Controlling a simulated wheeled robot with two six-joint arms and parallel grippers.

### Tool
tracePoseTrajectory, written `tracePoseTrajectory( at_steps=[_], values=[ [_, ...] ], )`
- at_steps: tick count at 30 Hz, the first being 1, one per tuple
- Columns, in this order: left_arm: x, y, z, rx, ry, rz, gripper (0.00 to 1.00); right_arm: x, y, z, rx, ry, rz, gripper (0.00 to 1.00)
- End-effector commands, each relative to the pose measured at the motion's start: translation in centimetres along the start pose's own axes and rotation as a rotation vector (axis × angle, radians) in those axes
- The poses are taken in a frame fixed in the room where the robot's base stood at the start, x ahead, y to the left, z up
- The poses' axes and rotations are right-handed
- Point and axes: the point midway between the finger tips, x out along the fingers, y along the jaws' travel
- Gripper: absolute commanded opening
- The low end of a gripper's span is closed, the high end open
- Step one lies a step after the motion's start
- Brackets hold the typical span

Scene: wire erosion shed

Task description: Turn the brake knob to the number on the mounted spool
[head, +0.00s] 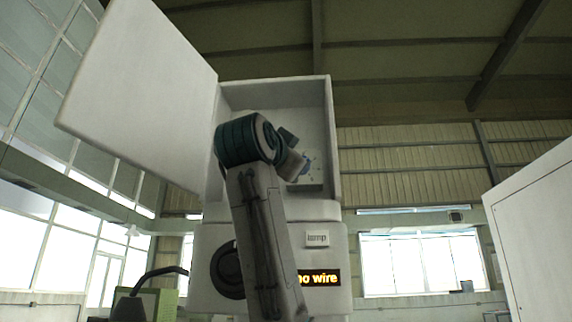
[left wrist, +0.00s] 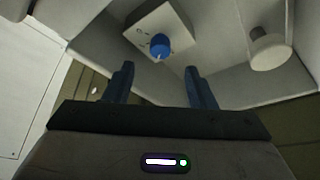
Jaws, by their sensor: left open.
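The blue brake knob (left wrist: 160,46) sits on a white square plate (left wrist: 146,24) with small dark marks, too small to read. A pale line shows at the knob's lower edge. My left gripper (left wrist: 157,74) is open in the left wrist view, its two blue fingers apart on either side below the knob, with nothing between them. A pale round-ended part (left wrist: 269,51) sticks out to the right; I cannot tell whether it is the spool, and no number shows on it. In the head view my left arm reaches into the open cabinet (head: 325,120), hiding much of its inside. My right gripper is not visible.
The white cabinet door (head: 140,85) stands open at the left. A white housing (head: 535,235) stands at the right.

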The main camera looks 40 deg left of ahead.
Motion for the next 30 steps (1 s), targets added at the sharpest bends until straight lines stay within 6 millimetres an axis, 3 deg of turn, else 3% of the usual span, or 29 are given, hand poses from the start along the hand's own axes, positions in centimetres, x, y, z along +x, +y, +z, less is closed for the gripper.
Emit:
tracePoseTrajectory(
  at_steps=[3,8,26,30],
  values=[
    [-1.5,0.0,0.0,-0.001,0.001,-0.002,0.5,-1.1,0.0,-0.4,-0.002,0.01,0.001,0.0],
    [-2.3,0.0,0.0,0.0,-0.001,-0.001,0.5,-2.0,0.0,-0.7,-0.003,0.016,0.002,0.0],
    [-2.3,-0.1,-0.1,0.0,-0.001,0.0,0.5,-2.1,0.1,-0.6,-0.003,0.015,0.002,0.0],
    [-1.8,-1.1,-1.1,0.0,-0.001,0.0,0.5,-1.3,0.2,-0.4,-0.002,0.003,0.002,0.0]
  ],
)
